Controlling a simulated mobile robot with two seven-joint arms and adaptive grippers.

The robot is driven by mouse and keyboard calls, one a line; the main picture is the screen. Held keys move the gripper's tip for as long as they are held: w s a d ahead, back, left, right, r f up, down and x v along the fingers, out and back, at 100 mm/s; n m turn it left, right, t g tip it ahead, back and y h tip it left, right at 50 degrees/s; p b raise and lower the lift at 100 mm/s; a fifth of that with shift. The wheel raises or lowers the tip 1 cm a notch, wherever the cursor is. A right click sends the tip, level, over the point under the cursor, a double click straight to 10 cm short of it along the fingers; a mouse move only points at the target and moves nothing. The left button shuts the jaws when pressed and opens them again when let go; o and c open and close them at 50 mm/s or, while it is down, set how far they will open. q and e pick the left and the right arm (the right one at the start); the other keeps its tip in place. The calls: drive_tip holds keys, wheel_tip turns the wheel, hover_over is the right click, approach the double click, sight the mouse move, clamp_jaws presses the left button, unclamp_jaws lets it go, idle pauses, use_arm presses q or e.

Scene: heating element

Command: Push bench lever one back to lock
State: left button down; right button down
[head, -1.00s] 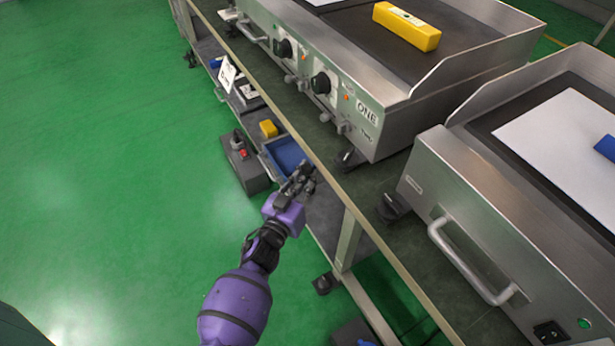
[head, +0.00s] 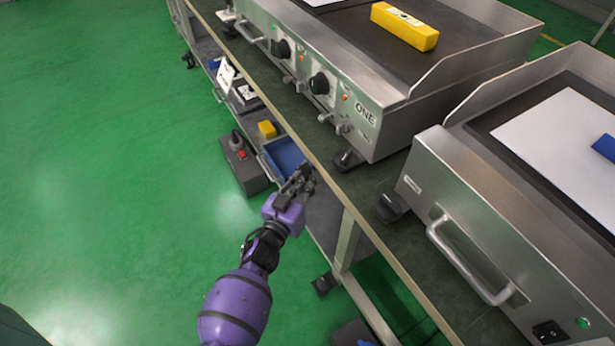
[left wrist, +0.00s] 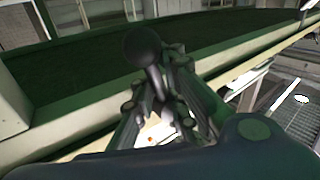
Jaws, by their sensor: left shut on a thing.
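My left gripper (head: 303,175) is at the front edge of the bench (head: 325,172), beside the griddle marked ONE. In the left wrist view, a dark lever with a round black knob (left wrist: 142,45) stands between the fingers of the left gripper (left wrist: 165,85). The fingers are shut on the lever's stem, below the knob. In the head view the gripper hides this lever, so its exact tilt cannot be told. My right gripper is in neither view.
The griddle marked ONE (head: 367,117) stands on the bench, with a yellow block (head: 404,27) on top. A second griddle (head: 465,210) with a front handle stands to the right. Below are a blue bin (head: 285,152) and a dark box (head: 245,165). Green floor lies clear at left.

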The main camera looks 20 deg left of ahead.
use_arm(q)
drive_tip(key=shift+s+a+f, duration=0.15)
drive_tip(key=shift+a+f, duration=0.15)
drive_tip(key=shift+f, duration=0.1)
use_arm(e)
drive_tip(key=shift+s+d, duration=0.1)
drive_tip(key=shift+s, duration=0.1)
use_arm(q)
drive_tip(key=c, duration=1.8)
unclamp_jaws()
drive_tip(key=shift+r, duration=0.1)
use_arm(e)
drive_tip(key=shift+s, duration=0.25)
use_arm(q)
drive_tip(key=shift+r, duration=0.1)
drive_tip(key=shift+d, duration=0.1)
drive_tip(key=s, duration=0.4)
drive_tip(key=s+a, duration=0.1)
drive_tip(key=s, duration=0.2)
drive_tip(key=s+a, duration=0.1)
drive_tip(key=s, duration=0.3)
drive_tip(key=shift+s+a, duration=0.15)
drive_tip(key=shift+s, duration=0.2)
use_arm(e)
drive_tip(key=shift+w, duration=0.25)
